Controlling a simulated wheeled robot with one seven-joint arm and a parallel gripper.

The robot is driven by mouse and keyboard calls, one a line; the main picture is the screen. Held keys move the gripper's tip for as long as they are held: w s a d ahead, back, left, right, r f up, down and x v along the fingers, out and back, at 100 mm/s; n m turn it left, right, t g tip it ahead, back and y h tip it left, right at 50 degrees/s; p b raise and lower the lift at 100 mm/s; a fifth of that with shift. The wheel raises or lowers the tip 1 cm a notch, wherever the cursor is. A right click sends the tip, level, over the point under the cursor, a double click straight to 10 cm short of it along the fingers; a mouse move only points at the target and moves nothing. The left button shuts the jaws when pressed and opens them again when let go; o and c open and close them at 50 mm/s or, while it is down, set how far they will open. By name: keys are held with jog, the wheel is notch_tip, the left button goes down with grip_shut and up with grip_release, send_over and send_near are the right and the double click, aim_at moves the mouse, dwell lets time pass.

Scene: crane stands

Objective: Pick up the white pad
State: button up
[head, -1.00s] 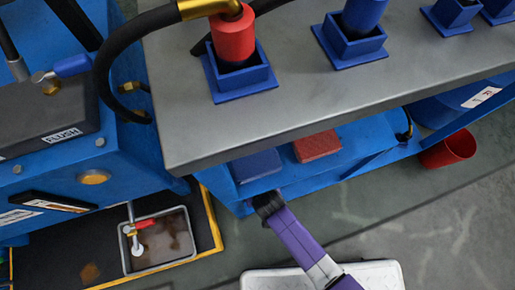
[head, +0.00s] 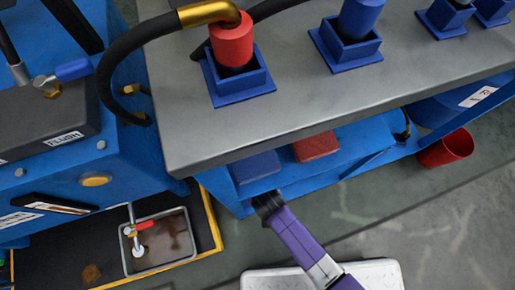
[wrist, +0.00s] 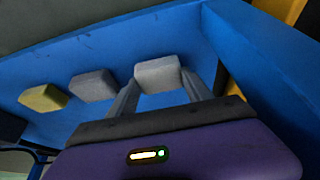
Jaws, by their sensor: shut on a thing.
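The white pad (wrist: 158,73) is a light block in the wrist view, between the two fingers of my gripper (wrist: 160,85). My gripper is shut on it, with a finger on each side. The pad appears to be at the blue shelf surface; I cannot tell whether it is lifted clear. In the head view my gripper (head: 268,204) reaches in under the front edge of the grey bench top, and the white pad is hidden there.
A grey pad (wrist: 93,86) and a yellow pad (wrist: 43,97) lie left of the white one. A blue wall (wrist: 260,60) rises close at the right. In the head view, a blue pad (head: 255,167) and a red pad (head: 316,147) lie below the bench top (head: 300,95).

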jog(key=p+v, duration=0.2)
jog(key=v, duration=0.1)
jog(key=shift+w+r, duration=0.2)
jog(key=s+d+p, duration=0.2)
jog(key=s, duration=0.6)
jog(key=s+d+p, duration=0.2)
jog(key=s+p, duration=0.1)
jog(key=s, duration=0.5)
jog(key=shift+s+d+f, duration=0.25)
jog(key=shift+s+d, duration=0.1)
